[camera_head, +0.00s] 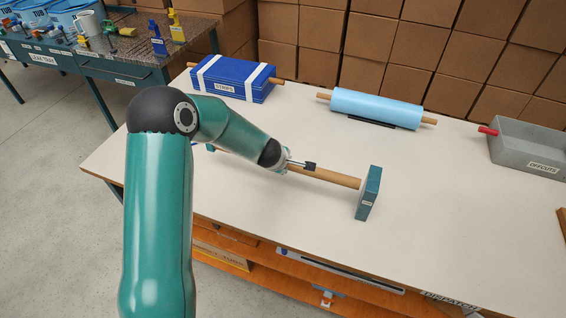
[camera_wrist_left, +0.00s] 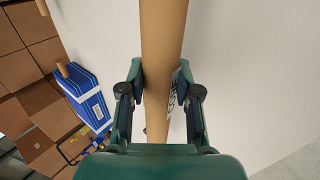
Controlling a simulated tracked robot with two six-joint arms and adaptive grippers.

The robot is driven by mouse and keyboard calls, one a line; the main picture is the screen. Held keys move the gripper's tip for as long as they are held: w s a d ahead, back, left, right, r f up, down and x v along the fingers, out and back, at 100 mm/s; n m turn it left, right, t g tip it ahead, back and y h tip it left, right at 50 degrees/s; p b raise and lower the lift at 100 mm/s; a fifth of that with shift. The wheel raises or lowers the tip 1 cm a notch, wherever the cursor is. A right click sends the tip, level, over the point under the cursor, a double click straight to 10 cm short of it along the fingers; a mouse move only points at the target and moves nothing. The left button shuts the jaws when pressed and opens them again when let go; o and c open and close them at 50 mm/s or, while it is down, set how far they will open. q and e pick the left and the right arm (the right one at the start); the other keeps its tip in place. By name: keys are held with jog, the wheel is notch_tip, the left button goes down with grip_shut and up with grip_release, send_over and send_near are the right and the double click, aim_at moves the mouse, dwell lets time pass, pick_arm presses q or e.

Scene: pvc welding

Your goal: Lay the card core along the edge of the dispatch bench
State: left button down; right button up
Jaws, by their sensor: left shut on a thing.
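In the left wrist view the core (camera_wrist_left: 162,60) passes between the two fingers of my left gripper (camera_wrist_left: 158,95). The core's right end meets or passes behind a teal upright block (camera_head: 369,193); I cannot tell which. My arm hides part of its left half. I cannot tell whether the core touches the bench top. My right gripper is not in view.
At the back stand a blue box marked STRIPS (camera_head: 232,79), a light blue roll on a rod (camera_head: 377,107) and a grey OFFCUTS bin (camera_head: 528,150). Cardboard boxes are stacked behind. A shelf (camera_head: 330,283) runs below the bench.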

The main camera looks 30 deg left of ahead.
pick_arm(q)
jog(key=shift+f+b, duration=2.6)
jog(key=shift+f, duration=0.55)
jog(key=c, duration=0.7)
grip_release()
jog(key=shift+s+r, duration=0.1)
jog(key=shift+s, duration=0.05)
jog(key=v, duration=1.1)
jog(key=shift+s+r, duration=0.15)
jog(key=shift+r, duration=0.1)
